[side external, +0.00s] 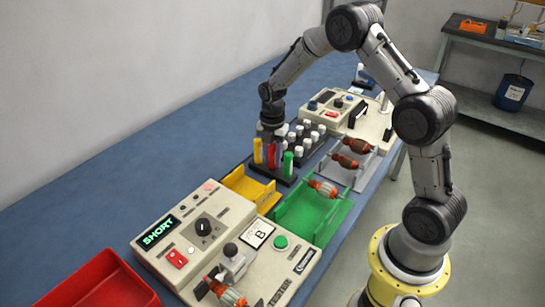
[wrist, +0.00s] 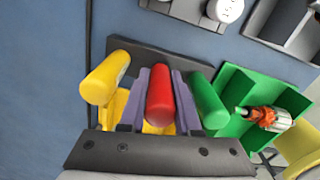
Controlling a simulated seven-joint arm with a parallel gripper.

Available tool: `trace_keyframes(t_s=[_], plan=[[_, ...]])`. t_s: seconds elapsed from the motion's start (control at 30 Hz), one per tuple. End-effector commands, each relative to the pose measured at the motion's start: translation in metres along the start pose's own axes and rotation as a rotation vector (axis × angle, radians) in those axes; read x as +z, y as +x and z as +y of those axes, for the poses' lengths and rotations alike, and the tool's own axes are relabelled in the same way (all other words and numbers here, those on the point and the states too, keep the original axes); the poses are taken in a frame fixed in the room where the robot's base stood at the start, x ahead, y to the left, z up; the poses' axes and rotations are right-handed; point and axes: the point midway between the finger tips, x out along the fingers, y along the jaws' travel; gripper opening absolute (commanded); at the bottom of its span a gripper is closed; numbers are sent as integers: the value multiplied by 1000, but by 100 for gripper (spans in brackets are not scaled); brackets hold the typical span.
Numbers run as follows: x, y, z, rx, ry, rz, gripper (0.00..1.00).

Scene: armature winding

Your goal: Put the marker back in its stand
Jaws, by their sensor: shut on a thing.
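The red marker (wrist: 159,96) is between the two purple fingers of my gripper (wrist: 159,102), which is shut on it. It also shows in the side view (side external: 271,156) under the wrist, over the middle of the dark marker stand (wrist: 150,57). A yellow marker (wrist: 105,78) stands on its left and a green marker (wrist: 207,100) on its right, both in the stand. The red marker looks upright, in line with the other two. Its lower end is hidden, so I cannot tell whether it is seated.
A yellow tray (side external: 247,186) and a green tray (side external: 300,218) with an armature lie in front of the stand. A tester (side external: 205,225) reading SHORT is at front left. A red bin (side external: 100,285) is at near left.

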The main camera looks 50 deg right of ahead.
Motion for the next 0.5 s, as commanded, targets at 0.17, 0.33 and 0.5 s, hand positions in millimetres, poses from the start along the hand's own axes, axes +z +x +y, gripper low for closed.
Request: trace_keyframes(t_s=[0.17,0.33,0.5], plan=[[0,2,0,0,0,0,0],[0,5,0,0,0,0,0],[0,7,0,0,0,0,0]])
